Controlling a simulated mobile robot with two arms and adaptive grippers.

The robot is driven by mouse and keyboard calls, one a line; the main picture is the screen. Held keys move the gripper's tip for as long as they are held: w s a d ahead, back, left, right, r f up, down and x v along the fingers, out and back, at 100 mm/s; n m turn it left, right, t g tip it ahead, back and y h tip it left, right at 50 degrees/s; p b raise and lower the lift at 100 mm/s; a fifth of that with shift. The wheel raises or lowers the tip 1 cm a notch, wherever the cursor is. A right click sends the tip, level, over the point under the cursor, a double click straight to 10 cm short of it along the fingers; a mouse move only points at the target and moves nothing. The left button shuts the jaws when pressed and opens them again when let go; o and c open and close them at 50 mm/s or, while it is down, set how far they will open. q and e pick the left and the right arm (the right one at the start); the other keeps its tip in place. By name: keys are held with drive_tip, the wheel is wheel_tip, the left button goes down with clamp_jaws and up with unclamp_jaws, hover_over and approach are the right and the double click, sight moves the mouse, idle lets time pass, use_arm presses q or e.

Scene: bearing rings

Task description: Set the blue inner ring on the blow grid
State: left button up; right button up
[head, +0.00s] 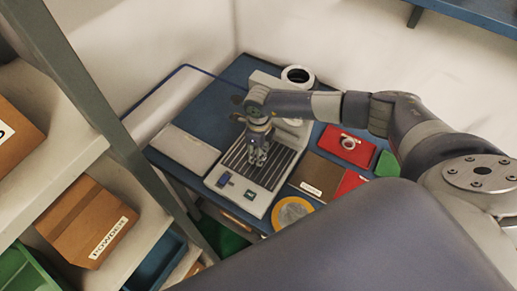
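The blow grid (236,160) is a dark slatted panel in a light housing on the blue table. My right gripper (257,161) points down over the middle of the slats, its fingertips close to them. The fingers are small and dark, so I cannot tell whether they are open or shut, or whether a ring is between them. I cannot make out a blue ring. A pale ring (349,143) lies on the red mat (361,155) to the right. My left gripper is out of view.
A white cylinder (298,75) stands behind my arm. A grey panel (184,149) lies left of the grid, and a brown mat (316,175) lies right. A yellow disc (292,211) is near the front edge. Shelves with a cardboard box (85,217) stand at left.

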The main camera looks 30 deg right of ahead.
drive_tip(key=shift+f, duration=0.1)
drive_tip(key=shift+f+b, duration=0.2)
drive_tip(key=shift+b, duration=0.1)
drive_tip(key=o, duration=1.1)
drive_tip(key=shift+r, duration=0.1)
drive_tip(key=shift+r, duration=0.15)
wheel_tip(320, 180, up, 12)
drive_tip(key=b, duration=0.3)
drive_tip(key=shift+b, duration=0.35)
